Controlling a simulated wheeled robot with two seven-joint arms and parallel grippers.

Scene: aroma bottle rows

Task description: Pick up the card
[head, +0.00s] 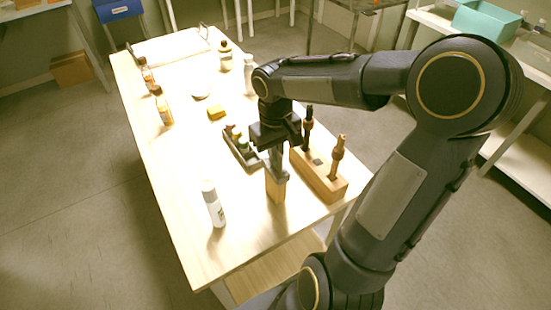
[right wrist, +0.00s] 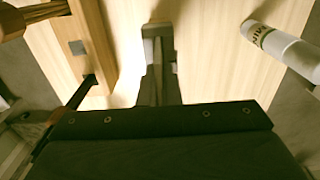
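My right gripper (head: 277,172) points down over the near part of the table, between the white spray bottle and the wooden block. A small tan, upright, flat-faced piece (head: 275,189) shows directly below its fingertips. I cannot tell whether this piece is the card, or whether the fingers hold it or are only in front of it. In the right wrist view the grey fingers (right wrist: 158,62) show close together at the centre, over pale wood. No other thing can be made out as a card. My left gripper is not in view.
A wooden block (head: 325,186) with dark and brown sticks stands close right of the gripper. A white bottle (head: 213,205) stands to its left.

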